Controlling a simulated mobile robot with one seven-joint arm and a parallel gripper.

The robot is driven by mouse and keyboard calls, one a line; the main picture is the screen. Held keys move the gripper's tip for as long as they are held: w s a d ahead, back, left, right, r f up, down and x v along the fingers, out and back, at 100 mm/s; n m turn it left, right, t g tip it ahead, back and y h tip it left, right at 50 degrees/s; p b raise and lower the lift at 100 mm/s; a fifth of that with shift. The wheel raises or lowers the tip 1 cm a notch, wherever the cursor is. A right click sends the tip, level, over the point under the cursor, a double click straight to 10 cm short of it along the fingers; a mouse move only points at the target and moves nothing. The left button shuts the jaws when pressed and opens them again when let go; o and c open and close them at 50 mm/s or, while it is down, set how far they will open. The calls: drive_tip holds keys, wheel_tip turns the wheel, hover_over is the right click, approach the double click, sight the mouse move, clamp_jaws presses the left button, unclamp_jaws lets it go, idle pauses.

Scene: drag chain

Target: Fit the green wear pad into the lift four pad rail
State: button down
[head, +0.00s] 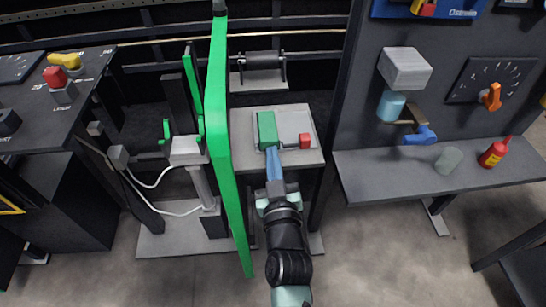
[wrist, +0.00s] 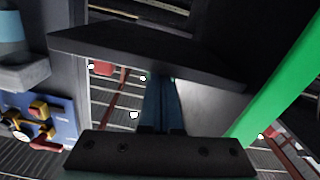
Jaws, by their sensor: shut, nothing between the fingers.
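A green block (head: 267,130), which looks like the wear pad, sits at the left side of a grey plate on a small shelf in the head view. My gripper (head: 271,152) has its blue fingers together, with the tips at the block's near edge. I cannot tell whether they touch it. In the wrist view the blue fingers (wrist: 160,100) are shut with no block visible between them. A tall green bar (head: 220,140) stands just left of my gripper; it also shows in the wrist view (wrist: 285,80). I cannot tell which part is the lift four pad rail.
A red block (head: 304,141) lies right of the green block on the grey plate (head: 306,120). A white-and-grey post assembly (head: 187,150) with cables stands left of the green bar. A bench (head: 390,180) on the right holds a red bottle (head: 493,153).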

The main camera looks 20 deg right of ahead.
drive_tip(key=shift+w+d, duration=0.15)
drive_tip(key=shift+w, duration=0.5)
drive_tip(key=shift+v, duration=0.8)
drive_tip(key=b+v, duration=0.1)
drive_tip(key=v, duration=1.3)
drive_tip(key=shift+s, duration=0.15)
drive_tip(key=shift+r, duration=0.1)
